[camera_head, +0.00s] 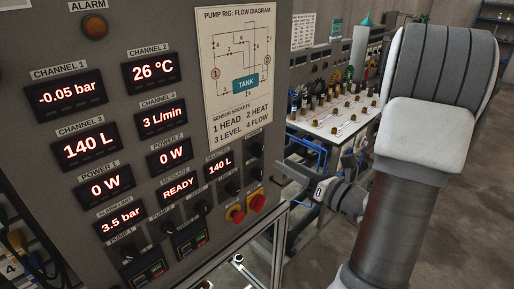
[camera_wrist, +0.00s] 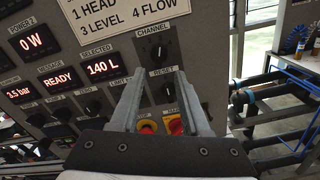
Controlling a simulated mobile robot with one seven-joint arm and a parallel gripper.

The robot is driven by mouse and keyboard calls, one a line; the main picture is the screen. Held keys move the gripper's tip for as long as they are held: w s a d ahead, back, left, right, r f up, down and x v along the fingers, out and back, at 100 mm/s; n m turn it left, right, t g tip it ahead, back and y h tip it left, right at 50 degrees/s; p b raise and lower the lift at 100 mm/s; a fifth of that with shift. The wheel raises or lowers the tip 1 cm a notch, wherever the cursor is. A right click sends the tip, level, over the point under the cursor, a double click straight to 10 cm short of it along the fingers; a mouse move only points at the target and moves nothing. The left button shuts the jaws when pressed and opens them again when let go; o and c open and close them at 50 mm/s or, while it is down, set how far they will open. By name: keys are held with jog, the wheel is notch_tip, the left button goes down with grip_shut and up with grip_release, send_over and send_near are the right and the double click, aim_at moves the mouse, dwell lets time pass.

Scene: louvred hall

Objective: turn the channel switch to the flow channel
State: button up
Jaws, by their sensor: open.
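The channel switch, a dark round knob (camera_wrist: 157,52) under a CHANNEL label, is on the grey panel right of the SELECTED display (camera_wrist: 103,68), which reads 140 L. In the head view the switch (camera_head: 257,149) is small at the panel's right edge; its pointer setting is too small to tell. The printed legend (camera_head: 241,117) lists 3 LEVEL and 4 FLOW. The CHANNEL 4 display (camera_head: 162,119) reads 3 L/min. My gripper (camera_wrist: 161,74) is open and empty, its fingertips just below the switch in the wrist view, either side of the RESET knob (camera_wrist: 163,92). It also shows in the head view (camera_head: 279,172).
Red-and-yellow buttons (camera_head: 257,202) sit low on the panel. Other knobs, such as ZERO (camera_wrist: 93,106), lie left of my fingers. A bench with bottles and a white board (camera_head: 335,121) stands behind.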

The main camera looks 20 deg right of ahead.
aim_at(262, 152)
jog(key=shift+x, duration=4.4)
jog(key=shift+a, duration=0.1)
grip_shut()
